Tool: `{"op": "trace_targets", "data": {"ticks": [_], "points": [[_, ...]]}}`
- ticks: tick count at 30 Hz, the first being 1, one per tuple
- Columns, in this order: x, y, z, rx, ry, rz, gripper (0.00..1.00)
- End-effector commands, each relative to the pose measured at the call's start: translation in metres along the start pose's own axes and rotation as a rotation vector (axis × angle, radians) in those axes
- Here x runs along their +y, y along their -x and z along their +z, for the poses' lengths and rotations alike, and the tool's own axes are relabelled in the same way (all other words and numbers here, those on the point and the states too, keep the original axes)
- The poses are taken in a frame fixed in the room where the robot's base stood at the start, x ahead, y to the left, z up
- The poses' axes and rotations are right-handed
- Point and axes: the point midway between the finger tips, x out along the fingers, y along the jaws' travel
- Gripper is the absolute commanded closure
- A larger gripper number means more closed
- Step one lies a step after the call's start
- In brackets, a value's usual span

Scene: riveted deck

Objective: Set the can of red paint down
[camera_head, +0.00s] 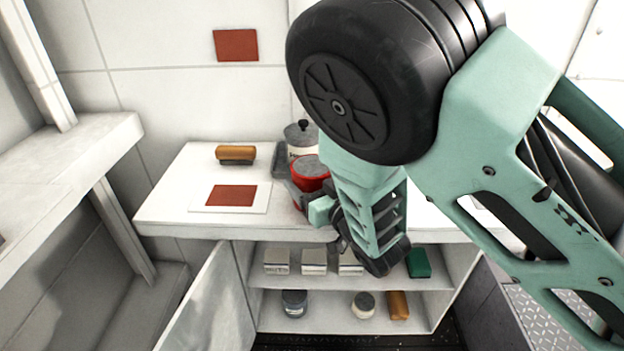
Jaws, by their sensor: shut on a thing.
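The can of red paint (310,170) has a red body and a grey top. It is above the white counter (170,205), near the middle, and looks upright. My gripper (303,190) is shut on it, with the arm reaching in from the right. The gripper and arm hide the can's right and lower parts. I cannot tell whether its base touches the counter.
A lidded pot (300,132) stands close behind the can. A white sheet with a red-brown patch (232,196) and a brush with an orange-brown handle (235,153) lie to the left. Below, an open cabinet door (212,305) stands out; shelves hold several boxes and jars.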

Motion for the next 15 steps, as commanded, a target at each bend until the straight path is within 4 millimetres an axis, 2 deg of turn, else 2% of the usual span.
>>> {"op": "trace_targets", "data": {"ticks": [8,9,11,15], "points": [[0.0001,-0.0004,0.0020,0.003,-0.001,0.000,0.63],[0.0000,-0.0001,0.0033,0.000,-0.001,0.000,0.23],[-0.0001,-0.0001,0.0022,0.000,-0.001,0.000,0.06],[-0.0001,-0.0001,0.0021,0.000,0.000,0.000,0.04]]}}
